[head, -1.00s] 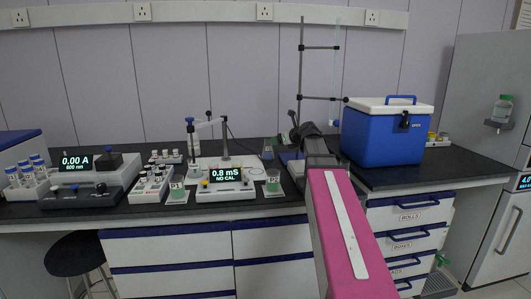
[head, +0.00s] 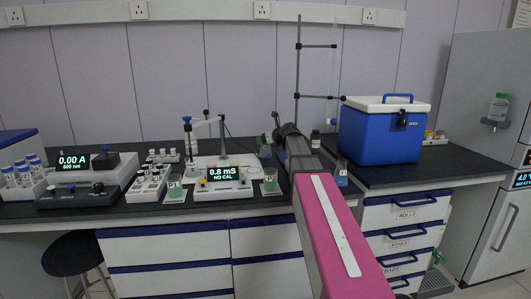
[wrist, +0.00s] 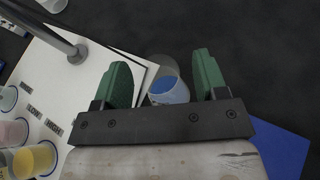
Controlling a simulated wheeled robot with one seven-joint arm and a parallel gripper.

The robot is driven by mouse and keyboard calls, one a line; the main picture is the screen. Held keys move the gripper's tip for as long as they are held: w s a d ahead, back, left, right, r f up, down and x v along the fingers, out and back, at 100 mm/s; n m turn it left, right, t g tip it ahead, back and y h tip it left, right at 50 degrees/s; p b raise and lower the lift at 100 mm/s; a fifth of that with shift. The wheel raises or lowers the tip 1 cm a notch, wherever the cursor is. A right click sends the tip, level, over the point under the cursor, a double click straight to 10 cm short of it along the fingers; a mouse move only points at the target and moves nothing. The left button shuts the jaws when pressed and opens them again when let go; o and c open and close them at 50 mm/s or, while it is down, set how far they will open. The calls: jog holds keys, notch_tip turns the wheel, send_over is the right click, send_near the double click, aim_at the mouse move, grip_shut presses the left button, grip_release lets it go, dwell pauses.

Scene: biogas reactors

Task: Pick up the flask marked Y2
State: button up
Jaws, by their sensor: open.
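Several small flasks stand on the dark bench, and their markings are too small to read surely, so I cannot tell which is Y2. In the head view one stands left of the meter (head: 175,189), one right of it (head: 270,182), one behind to the right (head: 265,149), and one with bluish liquid (head: 342,174) right of my arm. In the wrist view my gripper (wrist: 158,75) is open. A clear vessel with blue liquid (wrist: 170,90) shows between its green fingers, apparently not gripped, with no label visible. My arm hides the gripper's fingertips in the head view.
A white plate with a metal post (wrist: 75,50) lies close left of my gripper in the wrist view, with coloured cups (wrist: 35,157) beyond. A blue cooler (head: 380,135) stands right and a tall rod stand (head: 298,75) behind. Dark bench beyond the fingers is clear.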

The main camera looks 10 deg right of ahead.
grip_shut()
jog(key=shift+r, duration=0.1)
